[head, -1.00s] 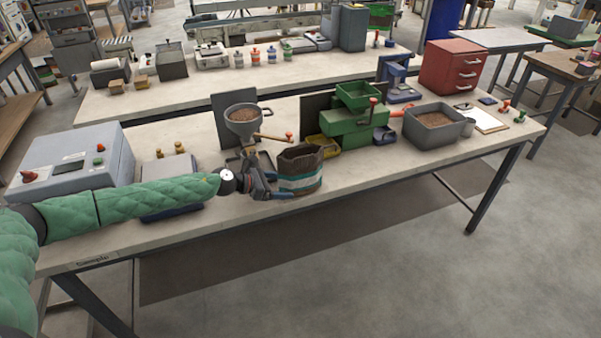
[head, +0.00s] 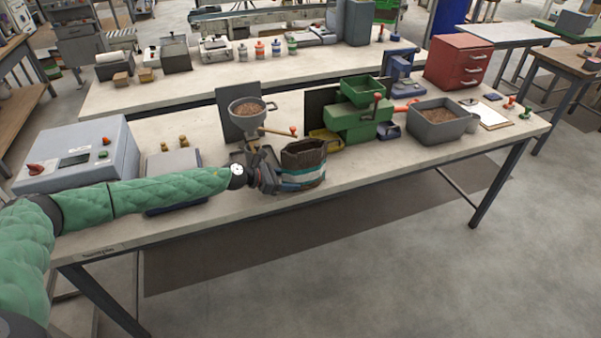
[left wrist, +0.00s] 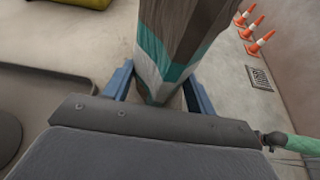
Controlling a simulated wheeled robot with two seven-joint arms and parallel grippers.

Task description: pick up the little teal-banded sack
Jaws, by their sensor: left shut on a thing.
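The little sack (head: 304,167) is dark brown with a white and teal band. It stands near the front edge of the long table, right of the funnel stand. My left gripper (head: 281,181) reaches it from the left and is shut on it. In the left wrist view the sack (left wrist: 172,50) stands between the two blue fingers (left wrist: 158,92), and its teal and white band shows low on its side. Whether its base touches the table is hard to tell. My right gripper is not in view.
The funnel (head: 247,111) of pellets stands behind the gripper. A green machine (head: 358,122) with a yellow tray (head: 326,141) is right of the sack. A grey pellet bin (head: 441,124) is farther right. A grey control box (head: 80,155) and a scale (head: 174,163) are left.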

